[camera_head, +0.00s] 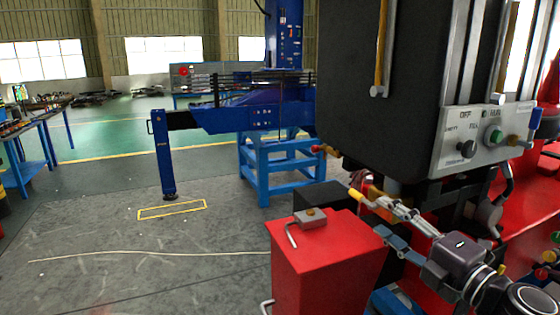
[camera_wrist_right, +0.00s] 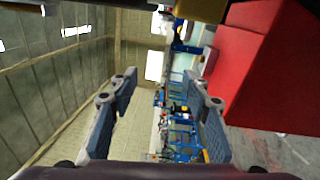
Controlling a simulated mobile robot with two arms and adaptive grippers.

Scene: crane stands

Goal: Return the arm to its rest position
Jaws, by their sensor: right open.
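My right gripper (camera_head: 383,220) comes in from the lower right in the head view, beside the red cabinet and below the dark control box. In the right wrist view the right gripper (camera_wrist_right: 160,78) has its two grey-blue fingers spread wide, with nothing between them. My right arm (camera_head: 465,262) runs from it to the bottom right corner. My left gripper is in neither view. A blue crane outrigger leg (camera_head: 165,155) stands upright on the floor at the left, its foot at a yellow outlined rectangle (camera_head: 150,212).
A red cabinet (camera_head: 310,265) with a small lever block (camera_head: 312,218) on top stands close to the gripper; a red surface (camera_wrist_right: 265,65) fills the wrist view's right. A dark control box (camera_head: 395,80) with a knob panel hangs above. The floor at left is open.

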